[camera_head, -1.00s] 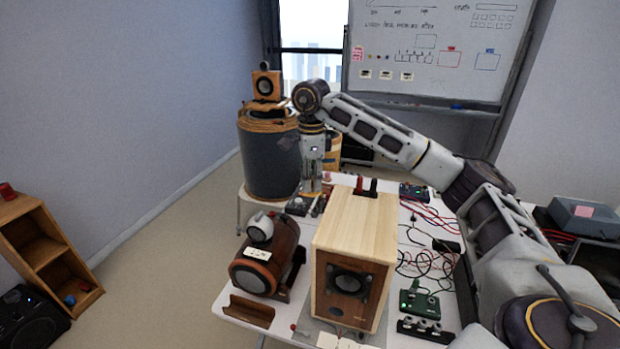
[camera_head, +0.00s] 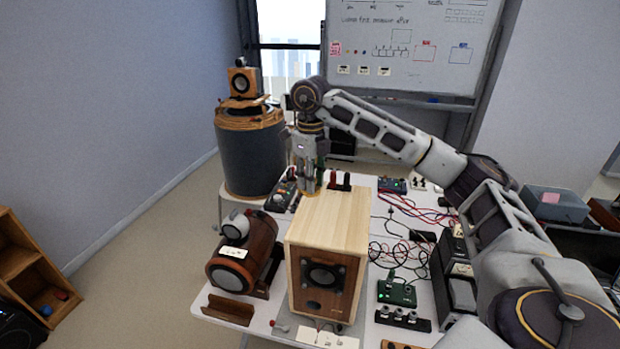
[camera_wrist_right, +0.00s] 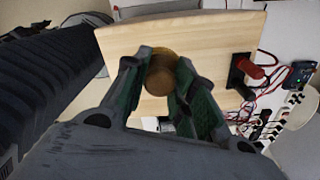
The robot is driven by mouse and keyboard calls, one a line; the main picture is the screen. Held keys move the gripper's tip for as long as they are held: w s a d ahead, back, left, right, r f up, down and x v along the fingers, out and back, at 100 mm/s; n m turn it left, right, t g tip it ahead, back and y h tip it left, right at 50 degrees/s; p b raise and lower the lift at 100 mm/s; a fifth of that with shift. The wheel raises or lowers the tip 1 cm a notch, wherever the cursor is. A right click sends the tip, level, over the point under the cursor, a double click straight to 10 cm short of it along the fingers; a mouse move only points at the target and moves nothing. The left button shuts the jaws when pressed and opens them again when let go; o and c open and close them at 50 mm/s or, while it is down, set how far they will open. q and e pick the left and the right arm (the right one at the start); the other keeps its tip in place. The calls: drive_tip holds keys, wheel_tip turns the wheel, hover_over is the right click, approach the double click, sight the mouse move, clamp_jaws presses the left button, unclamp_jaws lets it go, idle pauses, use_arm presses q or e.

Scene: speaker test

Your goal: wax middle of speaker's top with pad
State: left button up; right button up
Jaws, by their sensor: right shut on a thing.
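The speaker is a pale wooden box with a darker front and a round black driver (camera_head: 327,240). Its plain light top also shows in the right wrist view (camera_wrist_right: 215,50). My right gripper (camera_head: 309,181) is shut on a small round yellow-brown pad (camera_wrist_right: 160,75). The gripper points down at the rear left corner of the speaker's top in the head view. In the right wrist view the pad overlaps the wooden top; I cannot tell whether it touches. My left gripper is out of view.
Cables (camera_head: 405,250) and a green circuit board (camera_head: 396,292) cover the table on the right. A large dark drum (camera_head: 250,158) stands behind left.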

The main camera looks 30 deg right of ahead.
drive_tip(key=m, duration=0.2)
drive_tip(key=shift+s+d+m, duration=0.15)
drive_tip(key=shift+s+m, duration=0.05)
drive_tip(key=shift+m, duration=2.3)
